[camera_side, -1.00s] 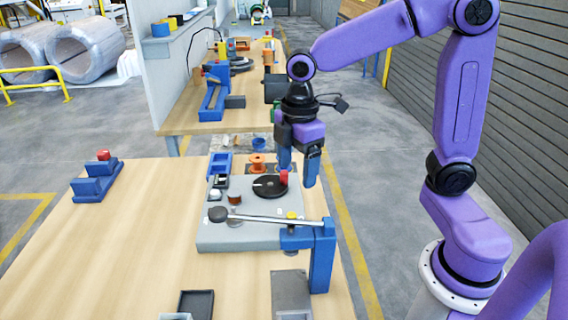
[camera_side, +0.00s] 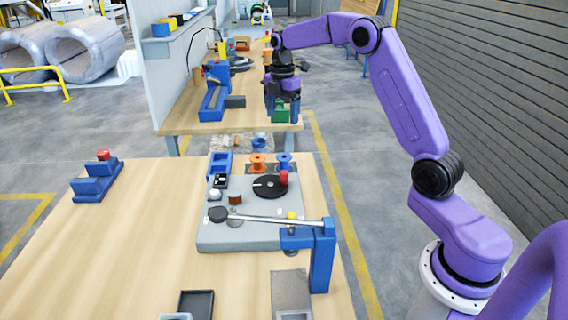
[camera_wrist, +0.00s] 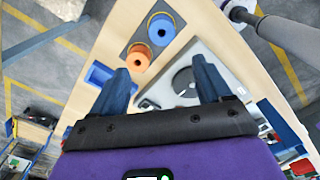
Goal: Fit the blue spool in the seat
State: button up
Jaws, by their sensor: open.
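The blue spool (camera_side: 284,162) stands upright at the back right of the work table, just right of an orange spool (camera_side: 258,163). My gripper (camera_side: 282,112) is open and empty, raised above and apart from the spool. Its two blue fingers (camera_wrist: 160,72) show in the wrist view with nothing between them.
A blue tray (camera_side: 220,163) stands left of the spools. The table's left middle is clear.

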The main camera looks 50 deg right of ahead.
aim_at(283, 160)
jog(key=f, duration=1.6)
jog(key=shift+s+a+f, duration=0.1)
jog(key=shift+s+f, duration=0.1)
jog(key=shift+f, duration=0.15)
jog(key=shift+c, duration=0.3)
jog(key=c, duration=1)
